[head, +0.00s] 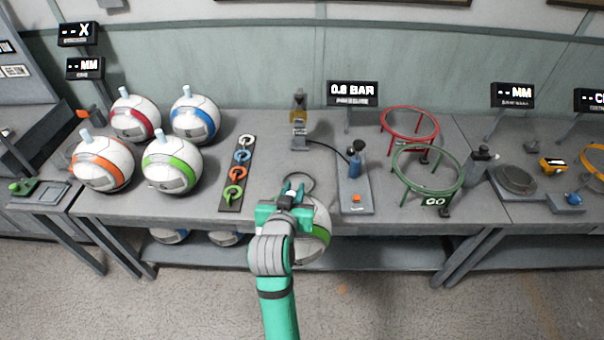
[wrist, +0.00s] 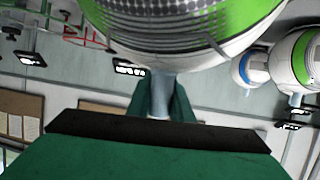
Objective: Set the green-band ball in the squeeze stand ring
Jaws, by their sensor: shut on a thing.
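A white ball with a green band (head: 318,238) hangs below my gripper (head: 290,195) at the front edge of the table. My gripper is shut on its pale stem; the wrist view shows the stem (wrist: 161,103) between the green fingers and the ball (wrist: 190,30) filling the top. My arm hides part of the ball in the head view. A dark ring (head: 311,178) lies just behind my gripper, partly covered by it. It may be the squeeze stand ring; I cannot tell.
Another green-band ball (head: 171,164) stands left with orange (head: 101,166), red (head: 134,117) and blue (head: 195,120) ones. A strip of coloured hooks (head: 237,174) lies between. A pump (head: 356,168), red ring (head: 410,122) and green GO ring (head: 428,168) stand right.

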